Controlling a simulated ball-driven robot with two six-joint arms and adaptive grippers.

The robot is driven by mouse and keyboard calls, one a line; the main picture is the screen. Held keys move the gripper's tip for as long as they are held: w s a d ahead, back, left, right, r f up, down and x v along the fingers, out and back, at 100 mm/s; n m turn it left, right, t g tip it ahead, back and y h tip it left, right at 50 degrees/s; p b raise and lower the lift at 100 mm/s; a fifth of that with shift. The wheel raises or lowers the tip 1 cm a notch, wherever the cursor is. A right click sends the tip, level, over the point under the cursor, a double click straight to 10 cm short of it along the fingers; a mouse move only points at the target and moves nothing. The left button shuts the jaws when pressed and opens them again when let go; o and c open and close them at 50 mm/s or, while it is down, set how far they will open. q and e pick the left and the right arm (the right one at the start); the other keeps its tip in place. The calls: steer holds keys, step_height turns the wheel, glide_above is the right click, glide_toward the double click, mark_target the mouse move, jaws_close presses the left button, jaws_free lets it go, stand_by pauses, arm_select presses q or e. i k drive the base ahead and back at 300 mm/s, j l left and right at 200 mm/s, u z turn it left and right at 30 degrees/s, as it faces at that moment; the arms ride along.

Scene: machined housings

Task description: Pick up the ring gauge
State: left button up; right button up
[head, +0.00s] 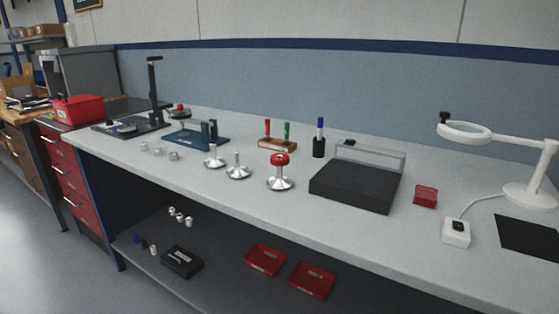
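The likely ring gauge is a red ring (280,159) sitting on top of a silver flanged housing (280,183) near the middle of the bench. Two similar silver housings (238,172) and (214,161) stand to its left with bare upright stems. Another small red-topped part (180,110) shows further back on the left, too small to identify. Neither of my grippers is in view.
A dark box with a clear frame (352,185) stands just right of the ring. Behind are a wooden block with red and green handles (277,147) and a blue-topped holder (319,145). A white magnifier lamp (530,194) stands right. Red trays (312,280) lie on the lower shelf.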

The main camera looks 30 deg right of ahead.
mark_target(278, 160)
steer(key=i+j+z, duration=0.65)
steer(key=i+j, duration=0.2)
